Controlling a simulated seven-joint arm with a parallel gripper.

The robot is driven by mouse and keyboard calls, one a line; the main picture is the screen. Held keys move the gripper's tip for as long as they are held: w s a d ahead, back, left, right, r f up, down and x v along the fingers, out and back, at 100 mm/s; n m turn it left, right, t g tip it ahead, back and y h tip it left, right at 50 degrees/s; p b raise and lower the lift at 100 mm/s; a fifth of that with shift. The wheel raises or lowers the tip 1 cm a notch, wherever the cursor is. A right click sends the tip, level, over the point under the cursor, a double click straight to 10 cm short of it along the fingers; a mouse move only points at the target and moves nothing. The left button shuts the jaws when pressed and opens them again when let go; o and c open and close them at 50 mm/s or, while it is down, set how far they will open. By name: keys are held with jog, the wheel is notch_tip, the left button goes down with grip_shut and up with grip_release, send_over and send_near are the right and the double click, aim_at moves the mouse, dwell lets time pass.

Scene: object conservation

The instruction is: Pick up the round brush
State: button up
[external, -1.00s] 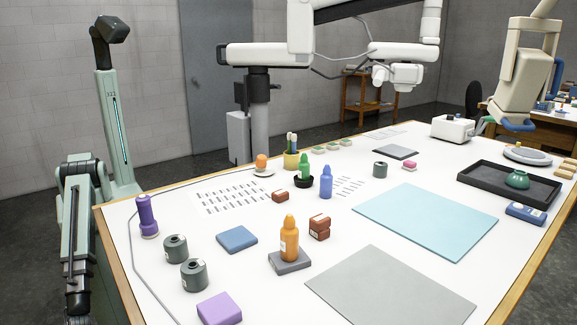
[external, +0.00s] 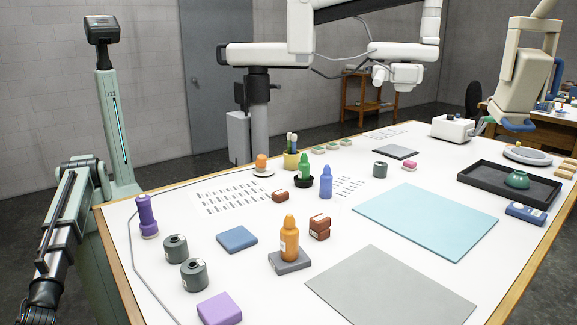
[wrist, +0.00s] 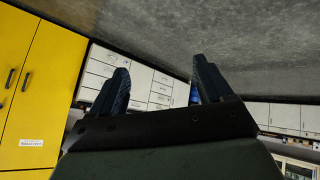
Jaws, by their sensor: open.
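Thin brush-like items (external: 291,141) stand upright in a yellow cup (external: 291,160) at the back left of the table in the external view; I cannot tell which of them is the round brush. My gripper (wrist: 160,85) shows in the wrist view with its two dark fingers apart and nothing between them. In the external view the end of my arm is low at the left edge, off the table and far from the cup. The brush does not show in the wrist view.
A blue mat (external: 425,219) and a grey mat (external: 391,288) lie clear at right.

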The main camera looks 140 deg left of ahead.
jog(key=w+a+r+m+t+h, duration=0.15)
jog(key=w+r, duration=0.25)
jog(key=r, duration=0.6)
jog(key=w+a+r+m+t, duration=0.15)
jog(key=w+r, duration=0.25)
jog(key=r, duration=0.6)
jog(key=w+a+r+m, duration=0.2)
jog(key=w+r, duration=0.3)
jog(key=r, duration=0.6)
jog(key=w+a+r+t+y, duration=0.1)
jog(key=a+r+t, duration=0.1)
jog(key=a+r, duration=1.25)
jog(key=s+a+f+n+y, duration=0.1)
jog(key=s+a+n+y, duration=0.1)
jog(key=a, duration=1.1)
jog(key=s+a+n+y, duration=0.2)
jog(key=s+a+y, duration=0.1)
jog(key=a, duration=1)
jog(key=n+g+y, duration=0.7)
jog(key=n, duration=0.8)
send_over(259, 155)
jog(key=s+d, duration=0.2)
jog(key=d, duration=0.2)
notch_tip(259, 155, down, 6)
jog(key=shift+x, duration=6.3)
jog(key=shift+w, duration=0.15)
